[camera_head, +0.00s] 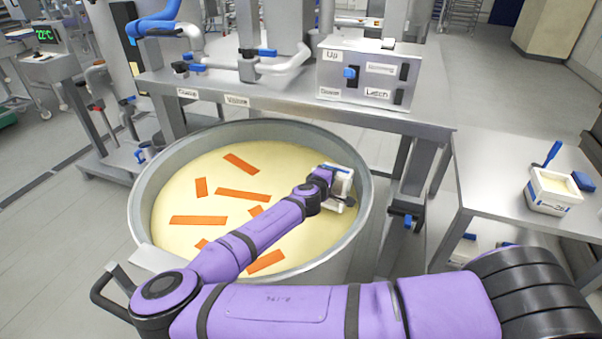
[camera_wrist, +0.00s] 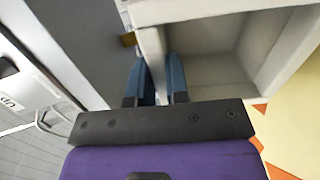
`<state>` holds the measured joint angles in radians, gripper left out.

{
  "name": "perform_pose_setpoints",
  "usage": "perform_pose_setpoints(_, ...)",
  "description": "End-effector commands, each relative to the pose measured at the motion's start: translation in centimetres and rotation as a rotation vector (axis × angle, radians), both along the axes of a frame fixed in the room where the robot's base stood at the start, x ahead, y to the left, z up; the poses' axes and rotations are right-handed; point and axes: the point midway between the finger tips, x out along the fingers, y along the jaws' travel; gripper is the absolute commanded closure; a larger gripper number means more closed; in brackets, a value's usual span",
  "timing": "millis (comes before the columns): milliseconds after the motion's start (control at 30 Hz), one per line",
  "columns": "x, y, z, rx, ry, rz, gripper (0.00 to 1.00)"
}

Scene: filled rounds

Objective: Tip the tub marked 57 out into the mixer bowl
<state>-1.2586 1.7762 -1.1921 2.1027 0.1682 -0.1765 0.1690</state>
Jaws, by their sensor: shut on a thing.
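My gripper (camera_head: 330,180) is shut on a white tub (camera_head: 341,188) over the right side of the mixer bowl. In the wrist view, its blue fingers (camera_wrist: 157,82) clamp one wall of the tub (camera_wrist: 210,52). The tub is tilted, and the part of its inside that shows looks bare. I cannot read a number on it. The mixer bowl (camera_head: 245,130) is a large grey round vessel. It holds a pale cream mass with several orange strips lying on top. My arm hides part of the bowl's near right side.
A steel bench with a control box (camera_head: 362,75) stands behind the bowl. A steel side table (camera_head: 490,170) at the right carries another white tub (camera_head: 545,203) with pale contents, a blue-handled tool (camera_head: 552,154) and a blue item (camera_head: 583,181). Open floor lies at the left.

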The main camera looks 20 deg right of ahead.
Motion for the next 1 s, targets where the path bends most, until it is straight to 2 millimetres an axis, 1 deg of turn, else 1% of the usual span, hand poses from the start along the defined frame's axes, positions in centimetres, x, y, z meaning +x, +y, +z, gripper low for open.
perform_pose_setpoints(33,-0.2,0.6,-0.2,0.004,0.002,-0.05,1.0)
perform_pose_setpoints(167,-1.2,1.6,-0.5,0.013,0.008,-0.207,1.0)
perform_pose_setpoints(267,-2.1,2.6,-0.2,0.022,0.011,-0.33,1.0)
perform_pose_setpoints(433,-3.5,4.2,0.9,0.032,0.015,-0.5,1.0)
perform_pose_setpoints(567,-4.5,5.7,2.3,0.04,0.017,-0.613,1.0)
perform_pose_setpoints(700,-5.6,7.5,4.5,0.046,0.019,-0.726,1.0)
perform_pose_setpoints(900,-6.9,10.0,7.7,0.052,0.02,-0.848,1.0)
perform_pose_setpoints(1000,-7.4,10.9,8.9,0.053,0.019,-0.883,1.0)
